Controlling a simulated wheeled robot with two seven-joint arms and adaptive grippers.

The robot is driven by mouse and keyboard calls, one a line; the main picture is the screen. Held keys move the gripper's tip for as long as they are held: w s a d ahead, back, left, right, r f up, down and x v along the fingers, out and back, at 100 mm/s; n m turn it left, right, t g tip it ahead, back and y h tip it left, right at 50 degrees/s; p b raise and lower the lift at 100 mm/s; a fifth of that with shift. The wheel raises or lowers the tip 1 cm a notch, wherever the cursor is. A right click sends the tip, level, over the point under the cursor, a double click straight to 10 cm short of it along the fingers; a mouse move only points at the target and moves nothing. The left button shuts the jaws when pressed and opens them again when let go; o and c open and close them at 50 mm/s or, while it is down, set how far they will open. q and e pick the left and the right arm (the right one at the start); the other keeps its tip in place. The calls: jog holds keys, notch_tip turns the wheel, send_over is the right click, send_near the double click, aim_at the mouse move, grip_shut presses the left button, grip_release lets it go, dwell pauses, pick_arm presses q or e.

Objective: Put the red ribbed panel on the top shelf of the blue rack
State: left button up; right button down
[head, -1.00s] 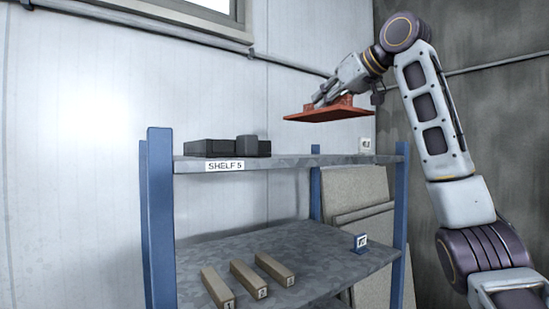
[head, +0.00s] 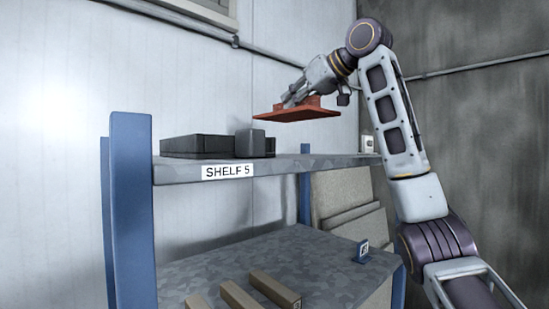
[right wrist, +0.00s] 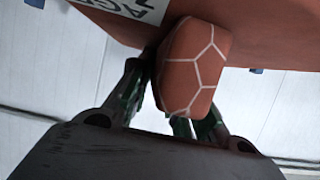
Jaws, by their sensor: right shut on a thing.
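The red panel (head: 300,115) hangs from my right gripper (head: 290,98) in the head view, roughly level, above the right part of the rack's top shelf (head: 320,163), with a gap between them. In the right wrist view my right gripper (right wrist: 165,105) is shut on a rounded red block (right wrist: 195,65) with white lines, at the panel (right wrist: 265,35). A white label shows at that view's top edge. The blue rack (head: 132,210) stands at the left and centre. Its top shelf carries a "SHELF 5" label. My left gripper is out of view.
Black boxes (head: 198,146) stand on the left part of the top shelf. The shelf's right part is clear except for a small white tag block (head: 367,144). Several beige bars (head: 272,288) lie on the lower shelf. Boards (head: 345,205) lean behind the rack.

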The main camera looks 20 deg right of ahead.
aim_at(303, 116)
jog(key=shift+s+r, duration=0.1)
jog(key=shift+s, duration=0.1)
jog(key=shift+w+f, duration=0.15)
jog(key=shift+f, duration=2.75)
jog(key=shift+f, duration=0.15)
jog(key=shift+f, duration=1.9)
jog(key=shift+f, duration=0.1)
